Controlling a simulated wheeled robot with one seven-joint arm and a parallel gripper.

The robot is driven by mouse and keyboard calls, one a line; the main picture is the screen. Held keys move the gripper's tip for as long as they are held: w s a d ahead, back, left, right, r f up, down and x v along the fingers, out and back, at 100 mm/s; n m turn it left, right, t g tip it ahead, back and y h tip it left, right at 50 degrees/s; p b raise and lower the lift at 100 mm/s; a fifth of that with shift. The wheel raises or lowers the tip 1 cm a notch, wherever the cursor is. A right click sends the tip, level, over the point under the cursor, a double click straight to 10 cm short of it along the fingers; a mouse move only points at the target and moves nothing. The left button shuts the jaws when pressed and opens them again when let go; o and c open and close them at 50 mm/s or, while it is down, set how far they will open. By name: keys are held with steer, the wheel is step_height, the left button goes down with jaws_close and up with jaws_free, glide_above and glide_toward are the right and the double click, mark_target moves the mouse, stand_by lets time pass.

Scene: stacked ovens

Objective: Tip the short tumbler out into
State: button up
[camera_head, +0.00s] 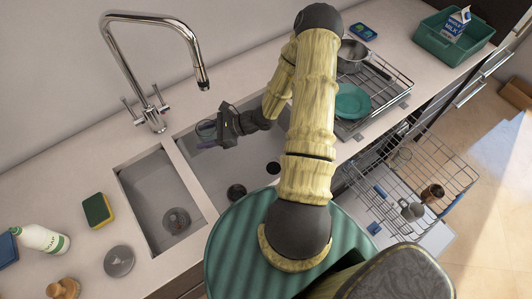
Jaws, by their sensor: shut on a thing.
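My gripper (216,127) is over the back left part of the larger right sink basin (205,170). It is shut on a small clear tumbler (205,128), which shows as a thin rounded outline at the fingertips. The glass is small and see-through here, so I cannot tell its exact tilt or whether anything is in it. Two dark round things lie on the basin floor, one at the front (236,191) and one further right (273,167); one may be the drain. My arm hides the right part of the basin.
A tall chrome tap (155,70) arches behind the sink. The smaller left basin (150,180) has a drain. A sponge (98,210) and a bottle (40,238) stand left. A dish rack (385,85) and an open dishwasher rack (440,165) are right.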

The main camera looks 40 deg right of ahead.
mark_target(203, 125)
steer(key=shift+m+t+h, duration=0.3)
steer(key=shift+m+t, duration=0.1)
steer(key=r+p, duration=0.4)
steer(key=p, duration=0.1)
steer(key=s+r+p, duration=0.1)
steer(key=r+p, duration=0.1)
steer(key=shift+d+r+p, duration=0.1)
steer(key=shift+r+p, duration=0.25)
steer(key=shift+f, duration=0.15)
